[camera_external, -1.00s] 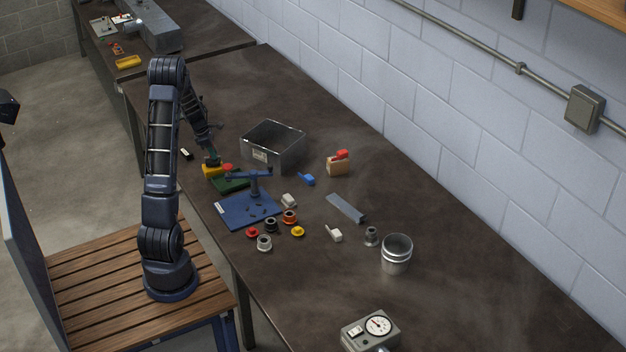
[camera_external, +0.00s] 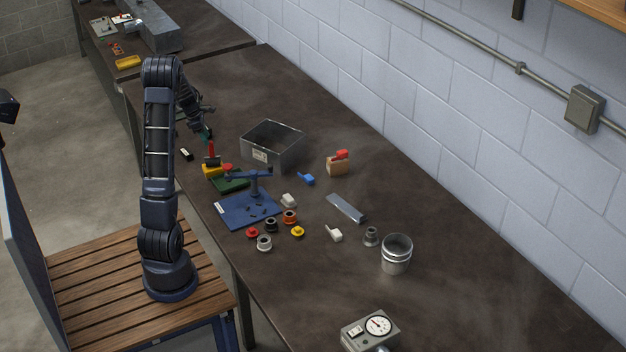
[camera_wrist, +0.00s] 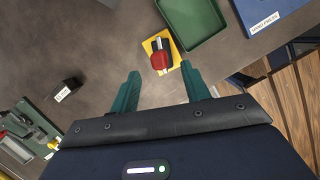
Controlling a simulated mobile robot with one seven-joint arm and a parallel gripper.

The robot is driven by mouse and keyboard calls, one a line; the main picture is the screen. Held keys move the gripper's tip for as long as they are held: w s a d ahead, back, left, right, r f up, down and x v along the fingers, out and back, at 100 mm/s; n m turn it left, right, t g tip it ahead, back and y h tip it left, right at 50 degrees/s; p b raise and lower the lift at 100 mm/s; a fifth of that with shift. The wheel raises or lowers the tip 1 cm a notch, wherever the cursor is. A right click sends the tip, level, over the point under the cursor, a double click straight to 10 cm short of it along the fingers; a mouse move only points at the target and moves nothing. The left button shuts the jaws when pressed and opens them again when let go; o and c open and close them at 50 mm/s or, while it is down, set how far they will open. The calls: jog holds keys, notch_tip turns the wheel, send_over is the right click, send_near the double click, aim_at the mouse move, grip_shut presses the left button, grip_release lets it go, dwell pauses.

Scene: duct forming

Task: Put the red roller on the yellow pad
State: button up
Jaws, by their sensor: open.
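In the wrist view the red roller (camera_wrist: 160,61) is seen from above, over the yellow pad (camera_wrist: 148,46).
A green tray (camera_wrist: 193,27) lies close beside the pad, with a blue board (camera_external: 236,212) beyond it. A grey metal bin (camera_external: 272,146) stands to the right. A small black block (camera_external: 186,154) with a white label lies left of the pad.

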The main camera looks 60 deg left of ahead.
jog(key=shift+v, duration=1.9)
jog(key=w+d+r+m, duration=0.1)
jog(key=d+r+m, duration=0.35)
jog(key=d, duration=0.55)
jog(key=w+d+r+m, duration=0.1)
jog(key=d+r+m, duration=0.4)
jog(key=d, duration=0.5)
jog(key=w+d+r+m, duration=0.1)
jog(key=d+r+m, duration=0.4)
jog(key=d, duration=0.5)
jog(key=s+d+m, duration=0.7)
jog(key=d+m, duration=0.1)
jog(key=d, duration=0.2)
jog(key=s+d+m+t+y, duration=0.1)
jog(key=s+d+m, duration=0.7)
jog(key=d, duration=0.3)
jog(key=shift+m, duration=0.45)
